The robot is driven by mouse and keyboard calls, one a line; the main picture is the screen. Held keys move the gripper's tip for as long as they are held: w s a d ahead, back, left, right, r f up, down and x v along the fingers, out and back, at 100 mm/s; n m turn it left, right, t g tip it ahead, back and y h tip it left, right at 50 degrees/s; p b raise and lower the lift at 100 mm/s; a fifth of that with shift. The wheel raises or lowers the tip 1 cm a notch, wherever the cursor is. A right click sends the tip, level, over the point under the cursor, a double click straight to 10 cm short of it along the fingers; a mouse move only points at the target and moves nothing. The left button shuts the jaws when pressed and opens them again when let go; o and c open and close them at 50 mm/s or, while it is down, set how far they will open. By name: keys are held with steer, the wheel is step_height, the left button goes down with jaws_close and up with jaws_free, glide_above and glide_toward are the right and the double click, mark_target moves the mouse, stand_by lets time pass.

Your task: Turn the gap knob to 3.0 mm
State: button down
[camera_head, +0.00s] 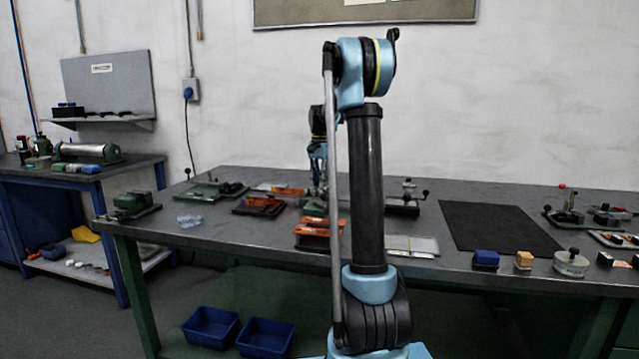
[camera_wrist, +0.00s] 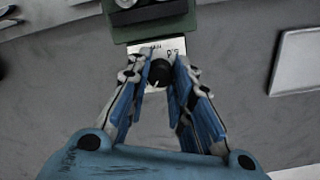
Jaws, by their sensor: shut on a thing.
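In the wrist view, the round black knob (camera_wrist: 157,75) with a small white pointer mark sits between the fingertips of my gripper (camera_wrist: 161,66). The blue fingers are closed on it from left and right. Behind it is a white scale plate (camera_wrist: 146,48) with "mm" and upside-down digits, too small and partly covered to read surely. The plate joins a dark green machine body (camera_wrist: 150,28) at the top of the picture. In the head view, my arm stands in front and hides most of my gripper; the knob cannot be made out there.
On the bench (camera_head: 290,183), orange-and-dark trays (camera_head: 318,228), a black mat (camera_head: 498,228), a blue block (camera_head: 486,257), a yellow block (camera_head: 524,259) and a round pot (camera_head: 570,263) stand around my arm. A pale-framed panel (camera_wrist: 297,62) lies right of the knob.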

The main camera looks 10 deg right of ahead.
steer(key=shift+w+m, duration=0.15)
steer(key=shift+m, duration=0.25)
steer(key=c, duration=1.4)
jaws_free()
steer(key=shift+r, duration=0.1)
step_height(320, 180, up, 12)
